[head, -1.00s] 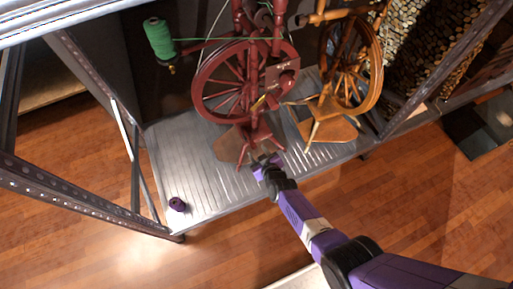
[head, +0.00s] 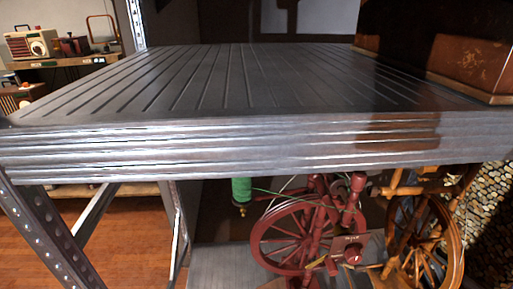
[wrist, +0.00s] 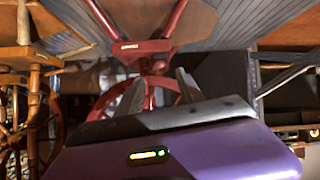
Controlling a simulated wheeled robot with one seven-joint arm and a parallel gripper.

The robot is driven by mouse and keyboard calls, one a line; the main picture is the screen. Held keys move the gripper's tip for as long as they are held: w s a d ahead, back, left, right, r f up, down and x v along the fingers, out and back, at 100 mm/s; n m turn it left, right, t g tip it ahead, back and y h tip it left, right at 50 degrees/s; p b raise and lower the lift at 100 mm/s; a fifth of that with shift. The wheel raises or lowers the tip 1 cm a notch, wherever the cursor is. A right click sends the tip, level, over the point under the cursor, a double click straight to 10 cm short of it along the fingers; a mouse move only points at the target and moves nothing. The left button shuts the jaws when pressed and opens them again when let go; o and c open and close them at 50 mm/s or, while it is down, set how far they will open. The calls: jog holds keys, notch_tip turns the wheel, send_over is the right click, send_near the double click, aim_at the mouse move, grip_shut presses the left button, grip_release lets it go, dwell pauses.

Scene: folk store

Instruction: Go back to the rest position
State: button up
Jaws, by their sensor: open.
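My gripper (wrist: 160,90) shows only in the wrist view, where its two dark fingers stand apart with nothing held between them. Its purple body fills the bottom of that view. The red spinning wheel (wrist: 152,52) is behind the fingers, and I see no contact. My arm and gripper are out of the head view. There the red spinning wheel (head: 318,228) stands on the lower shelf, partly hidden by the upper shelf (head: 230,85).
A wooden spinning wheel (head: 447,230) stands right of the red one. A green spool (head: 241,190) hangs left of it. A brown box (head: 470,65) sits on the otherwise bare upper shelf. A metal post (head: 45,235) stands at left. A radio (head: 32,44) is far behind.

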notch_tip(320, 180, up, 12)
jog(key=d+f+t, duration=0.1)
jog(key=d+t, duration=0.1)
jog(key=t, duration=0.1)
jog(key=s+r, duration=0.9)
jog(key=s, duration=0.3)
jog(key=s+a+r+m, duration=0.1)
jog(key=s+r, duration=0.9)
jog(key=s, duration=0.3)
jog(key=s+r, duration=1)
jog(key=s, duration=0.2)
jog(key=shift+s+a+m, duration=0.15)
jog(key=shift+s+m, duration=0.25)
